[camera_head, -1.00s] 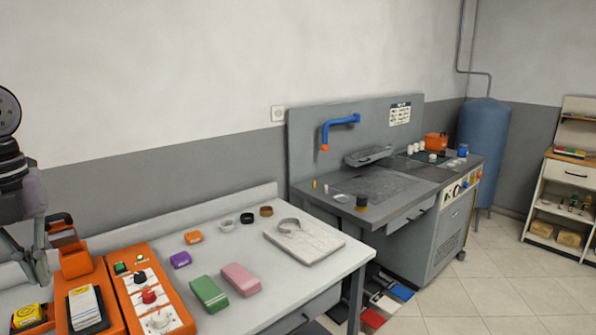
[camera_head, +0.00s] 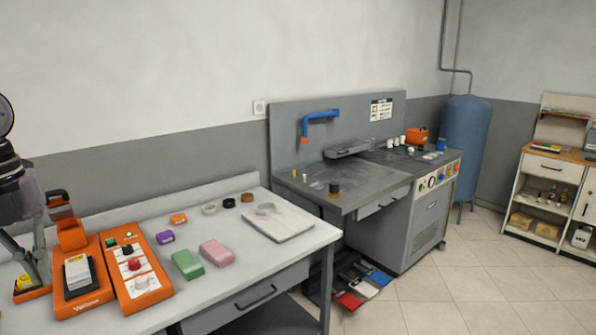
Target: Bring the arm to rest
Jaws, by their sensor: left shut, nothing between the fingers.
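My left gripper (camera_head: 38,268) is at the left edge of the head view, pointing down, shut with nothing in it. It is beside the orange device with a stack of cards (camera_head: 80,274) at the left end of the white table (camera_head: 215,300). I cannot tell whether its fingertips touch anything. Part of my left arm is cut off by the picture's edge. My right gripper is not in view.
An orange control box with knobs (camera_head: 132,268) stands beside the card device. Green (camera_head: 187,265) and pink (camera_head: 217,253) blocks, a purple piece (camera_head: 165,238) and a pale board (camera_head: 278,225) lie on the table. A grey workstation (camera_head: 370,190) stands beyond.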

